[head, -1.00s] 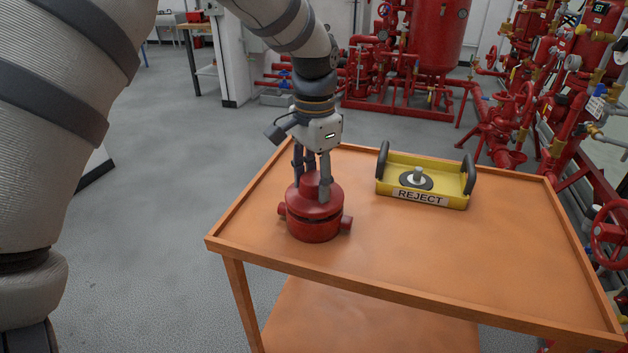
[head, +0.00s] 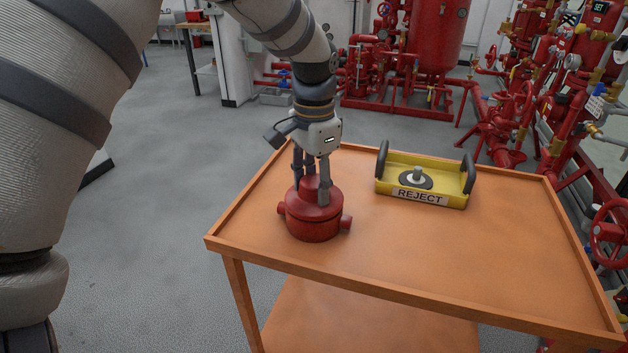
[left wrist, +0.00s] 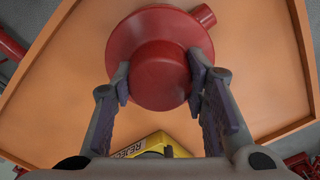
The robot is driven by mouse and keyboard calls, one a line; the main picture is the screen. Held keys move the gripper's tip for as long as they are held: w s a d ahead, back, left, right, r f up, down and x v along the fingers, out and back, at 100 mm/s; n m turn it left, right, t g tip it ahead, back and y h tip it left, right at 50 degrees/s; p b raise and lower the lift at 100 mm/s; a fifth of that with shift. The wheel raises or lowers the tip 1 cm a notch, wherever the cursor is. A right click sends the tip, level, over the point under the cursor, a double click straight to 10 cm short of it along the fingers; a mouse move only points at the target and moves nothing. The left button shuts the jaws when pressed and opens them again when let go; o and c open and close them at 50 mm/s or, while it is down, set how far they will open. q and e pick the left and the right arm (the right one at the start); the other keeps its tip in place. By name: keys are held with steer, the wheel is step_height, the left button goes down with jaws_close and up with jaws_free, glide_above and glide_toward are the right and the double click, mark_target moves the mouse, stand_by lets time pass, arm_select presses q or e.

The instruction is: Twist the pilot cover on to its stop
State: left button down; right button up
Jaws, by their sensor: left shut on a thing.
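The red pilot cover (head: 309,209) sits level on the squat red valve body (head: 314,232), near the left edge of the orange cart top. The body has a stub port on each side. My left gripper (head: 311,188) points down from above, its fingers shut on the cover's round raised knob. In the left wrist view the knob (left wrist: 160,72) lies between the finger pads, with the cover's wider flange (left wrist: 124,42) behind it. No clear gap shows between cover and body at the front. The threads or stop are hidden. My right gripper is not in view.
The cart has a raised rim. Its front and right are clear. Red piping stands behind.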

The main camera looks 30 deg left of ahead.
arm_select(q)
steer(key=shift+f, duration=0.1)
steer(key=m, duration=0.3)
steer(key=shift+m, duration=0.4)
steer(key=m, duration=0.5)
steer(key=shift+m, duration=2.5)
steer(key=m, duration=0.4)
steer(key=c, duration=0.9)
jaws_free()
steer(key=shift+o, duration=0.2)
steer(key=shift+f, duration=0.1)
